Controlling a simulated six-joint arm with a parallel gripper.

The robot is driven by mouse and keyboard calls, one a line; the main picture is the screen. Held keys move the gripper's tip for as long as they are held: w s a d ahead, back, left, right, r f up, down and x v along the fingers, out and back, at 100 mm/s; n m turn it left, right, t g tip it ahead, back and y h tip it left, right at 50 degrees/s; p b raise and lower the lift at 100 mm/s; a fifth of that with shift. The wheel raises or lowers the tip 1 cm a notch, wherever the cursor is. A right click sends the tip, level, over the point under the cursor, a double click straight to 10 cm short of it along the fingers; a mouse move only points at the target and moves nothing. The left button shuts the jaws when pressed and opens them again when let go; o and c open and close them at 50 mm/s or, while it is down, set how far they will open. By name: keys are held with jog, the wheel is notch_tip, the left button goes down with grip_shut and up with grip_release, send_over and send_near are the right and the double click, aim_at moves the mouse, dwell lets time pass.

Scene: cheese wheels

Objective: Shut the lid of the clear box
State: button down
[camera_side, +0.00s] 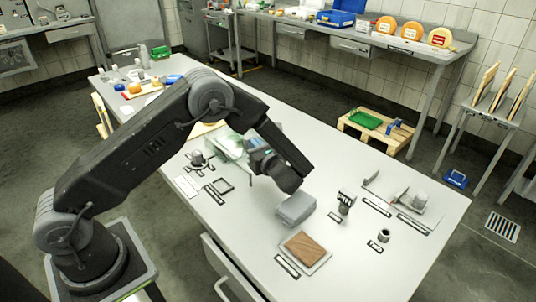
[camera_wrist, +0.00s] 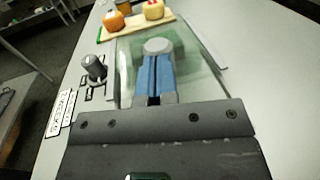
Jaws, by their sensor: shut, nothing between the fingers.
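The clear box (camera_side: 232,146) stands on the table, partly hidden behind my arm in the side view. It is greenish and see-through. In the wrist view its clear walls or lid panel (camera_wrist: 125,72) spread around my fingers; I cannot tell the lid's exact angle. My gripper (camera_side: 254,148) is at the box's right side in the side view. In the wrist view my gripper (camera_wrist: 156,58) has its blue fingers together with nothing between them, pointing at a pale round part (camera_wrist: 157,46). I cannot tell whether they touch it.
A dark-knobbed tool (camera_side: 197,158) stands left of the box; it also shows in the wrist view (camera_wrist: 94,68). A board with cheeses (camera_wrist: 137,27) lies beyond the box.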

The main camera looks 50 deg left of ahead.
aim_at(243, 144)
jog(key=a, duration=0.6)
jog(key=shift+a, duration=0.2)
jog(key=shift+d, duration=0.1)
jog(key=d, duration=0.4)
jog(key=s+d, duration=0.1)
jog(key=d, duration=0.4)
jog(key=s+d, duration=0.1)
jog(key=d, duration=0.3)
jog(key=shift+s+d, duration=0.15)
jog(key=shift+s, duration=0.1)
jog(key=shift+s+d+r, duration=0.1)
jog(key=shift+s+d, duration=0.05)
jog(key=shift+d, duration=0.3)
jog(key=s+d+r+n+t+h, duration=0.1)
jog(key=s+d+r+n+h, duration=0.1)
jog(key=s+r+n+h, duration=0.6)
jog(key=s+d+r+n+t+h, duration=0.1)
jog(key=s+d+r+n+h, duration=0.1)
jog(key=s+r+n+h, duration=0.7)
jog(key=shift+s+r+n+h, duration=0.45)
jog(key=shift+s+n, duration=1.15)
jog(key=shift+s, duration=2.15)
